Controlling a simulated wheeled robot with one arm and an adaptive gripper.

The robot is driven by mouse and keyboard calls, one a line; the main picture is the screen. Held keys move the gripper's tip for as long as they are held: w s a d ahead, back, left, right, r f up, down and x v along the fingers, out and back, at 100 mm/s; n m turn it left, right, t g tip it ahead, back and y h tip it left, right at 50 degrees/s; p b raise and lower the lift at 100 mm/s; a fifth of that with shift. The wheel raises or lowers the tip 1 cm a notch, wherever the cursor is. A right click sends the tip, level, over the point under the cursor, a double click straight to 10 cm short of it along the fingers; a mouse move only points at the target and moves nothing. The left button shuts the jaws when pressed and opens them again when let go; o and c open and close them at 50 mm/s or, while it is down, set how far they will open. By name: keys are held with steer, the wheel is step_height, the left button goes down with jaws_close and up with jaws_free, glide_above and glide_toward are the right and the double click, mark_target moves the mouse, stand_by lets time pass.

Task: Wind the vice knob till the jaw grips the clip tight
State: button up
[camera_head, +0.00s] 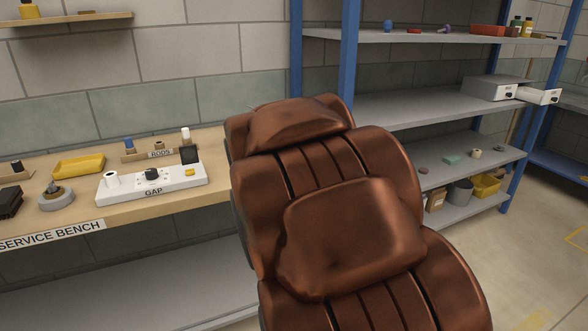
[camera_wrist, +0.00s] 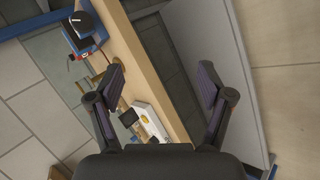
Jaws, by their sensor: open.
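My gripper (camera_wrist: 162,82) is open and empty in the wrist view, its two dark fingers wide apart above the bench. A blue body with a dark round top (camera_wrist: 82,24) stands on the bench at the upper left of that view. It may be the vice and its knob, but the view is too small to be sure. It is well apart from my fingers. I cannot make out a clip or a jaw gap. In the head view I see no clear vice, and my gripper is not visible there.
The wooden service bench (camera_head: 125,211) holds a white block marked GAP (camera_head: 190,183), a yellow tray (camera_head: 79,165), a round grey piece (camera_head: 56,201) and small parts. Grey shelves (camera_head: 375,105) with blue posts stand at the right. The middle of the head view is blocked.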

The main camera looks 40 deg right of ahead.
steer(key=w+d+f+n+t+h+b, duration=0.1)
steer(key=w+d+n+t+b, duration=0.45)
steer(key=d, duration=0.45)
steer(key=w+d+f+n+t+h+b, duration=0.15)
steer(key=w+d+n+b, duration=0.25)
steer(key=w+d+n, duration=0.45)
steer(key=shift+w+d+f+n+t+y+b, duration=0.4)
steer(key=shift+w+d+n+t+y+b, duration=0.2)
steer(key=shift+w+d+n, duration=0.8)
steer(key=shift+w+d+f+n+t+y+b, duration=0.55)
steer(key=shift+w+d+n, duration=0.4)
steer(key=shift+n, duration=0.8)
steer(key=shift+w+d+f+n+t+y+b, duration=0.3)
steer(key=shift+w+d+n+t+y+b, duration=0.4)
steer(key=shift+w+n, duration=0.75)
steer(key=shift+s+d, duration=0.1)
steer(key=shift+d, duration=0.15)
steer(key=c, duration=1.2)
steer(key=shift+o, duration=0.2)
steer(key=shift+a, duration=0.1)
